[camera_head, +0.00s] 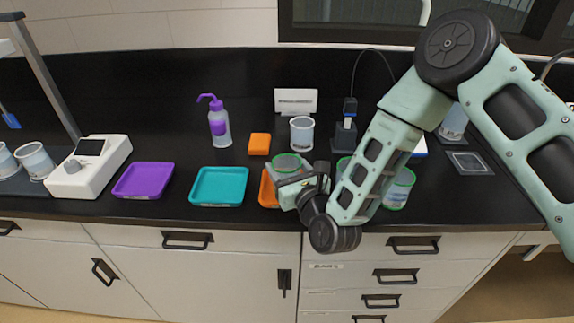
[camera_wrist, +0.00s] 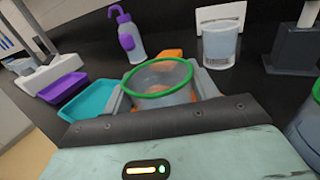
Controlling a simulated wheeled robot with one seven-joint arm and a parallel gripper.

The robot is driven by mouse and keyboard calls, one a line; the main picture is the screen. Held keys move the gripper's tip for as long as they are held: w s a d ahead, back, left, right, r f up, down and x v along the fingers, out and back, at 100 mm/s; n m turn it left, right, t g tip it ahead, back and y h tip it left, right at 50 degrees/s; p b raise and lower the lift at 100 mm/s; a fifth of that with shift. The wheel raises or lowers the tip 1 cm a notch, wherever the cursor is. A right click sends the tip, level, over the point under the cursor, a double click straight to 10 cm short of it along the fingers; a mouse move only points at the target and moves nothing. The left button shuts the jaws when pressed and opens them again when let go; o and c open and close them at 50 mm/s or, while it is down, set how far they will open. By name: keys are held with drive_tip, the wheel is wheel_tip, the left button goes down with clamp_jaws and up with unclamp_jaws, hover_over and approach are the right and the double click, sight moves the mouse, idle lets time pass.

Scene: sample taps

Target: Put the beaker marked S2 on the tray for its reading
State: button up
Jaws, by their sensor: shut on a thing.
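A clear beaker with a green rim (camera_head: 287,160) is between the jaws of my gripper (camera_head: 293,182). In the wrist view the same beaker (camera_wrist: 157,92) stands upright between the fingers of my gripper (camera_wrist: 162,98). I cannot read a mark on it. An orange tray (camera_head: 267,192) lies behind and partly under the gripper, mostly hidden. A teal tray (camera_head: 219,187) and a purple tray (camera_head: 144,180) lie to its left, both empty. I cannot tell whether the held beaker touches anything below.
Another green-rimmed beaker (camera_head: 400,190) stands right of my forearm. A clear beaker (camera_head: 301,133) stands before a white card (camera_head: 296,100), beside a dark probe stand (camera_head: 346,135). A purple-topped bottle (camera_head: 219,125) and orange block (camera_head: 259,144) stand behind the trays. A white instrument (camera_head: 90,165) is left.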

drive_tip(key=shift+f, duration=0.2)
drive_tip(key=o, duration=1)
drive_tip(key=shift+o, duration=0.2)
drive_tip(key=shift+r, duration=0.1)
